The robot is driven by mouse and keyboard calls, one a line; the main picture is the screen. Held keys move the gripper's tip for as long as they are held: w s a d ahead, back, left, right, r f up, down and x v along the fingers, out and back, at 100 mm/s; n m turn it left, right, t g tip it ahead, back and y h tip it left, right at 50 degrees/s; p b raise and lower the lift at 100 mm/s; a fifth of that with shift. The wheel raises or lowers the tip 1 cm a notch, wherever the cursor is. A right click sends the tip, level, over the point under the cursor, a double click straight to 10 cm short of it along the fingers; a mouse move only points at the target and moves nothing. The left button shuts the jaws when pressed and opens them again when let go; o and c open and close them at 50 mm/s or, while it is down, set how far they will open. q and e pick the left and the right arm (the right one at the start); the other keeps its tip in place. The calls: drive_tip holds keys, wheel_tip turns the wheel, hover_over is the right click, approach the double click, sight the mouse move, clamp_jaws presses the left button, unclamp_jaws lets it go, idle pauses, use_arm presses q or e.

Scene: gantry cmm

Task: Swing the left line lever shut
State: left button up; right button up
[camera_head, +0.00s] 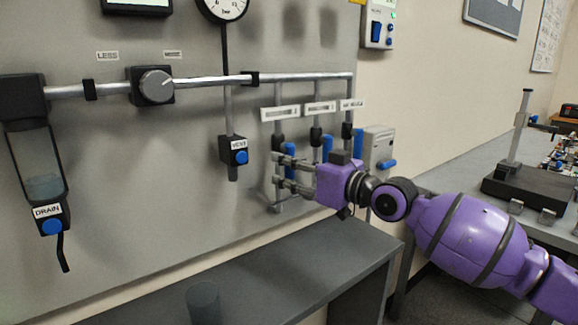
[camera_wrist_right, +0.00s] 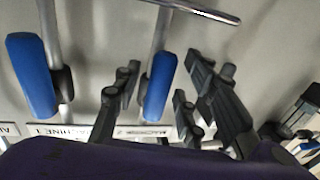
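Three short vertical pipes with white labels hang from the horizontal pipe on the wall panel. The left line's blue lever (camera_head: 290,158) is partly hidden behind my right gripper (camera_head: 279,172) in the head view. It hangs down, about in line with its pipe. My right gripper is open, its fingers pointing left at this lever. In the right wrist view the left lever (camera_wrist_right: 159,86) shows between the spread fingers, with no clear contact. The middle line's blue lever (camera_wrist_right: 31,76) stands beside it, outside the fingers. My left gripper is not in view.
A vent valve (camera_head: 234,150) with a blue knob hangs left of the gripper. A grey box (camera_head: 379,146) with a blue handle is right of the lines. A dark bench (camera_head: 265,272) stands below, with a grey cylinder (camera_head: 203,302) at its front.

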drive_tip(key=shift+w+a, duration=0.2)
drive_tip(key=shift+a, duration=0.05)
clamp_jaws()
